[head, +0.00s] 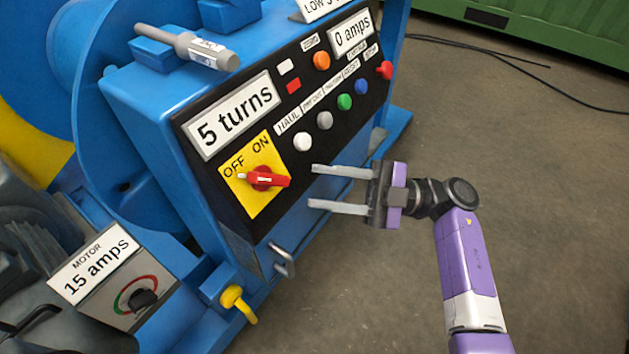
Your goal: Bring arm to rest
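My gripper (312,186) is in the head view, right of the blue machine's control panel (215,175). Its two pale fingers are spread apart and point left toward the panel, with nothing between them. The purple and white arm (467,262) comes up from the lower right. A red rotary switch (264,179) sits on a yellow OFF/ON plate, left of the fingertips and apart from them in the picture. Its pointer lies roughly sideways; I cannot tell its setting for sure.
The panel carries several coloured buttons (344,102), a "5 turns" display (233,116) and a "0 amps" display (351,34). A motor box (138,298) stands lower left, beside a yellow hook-like part (237,299). Grey floor (540,180) is open at right; a black cable (500,55) lies on it.

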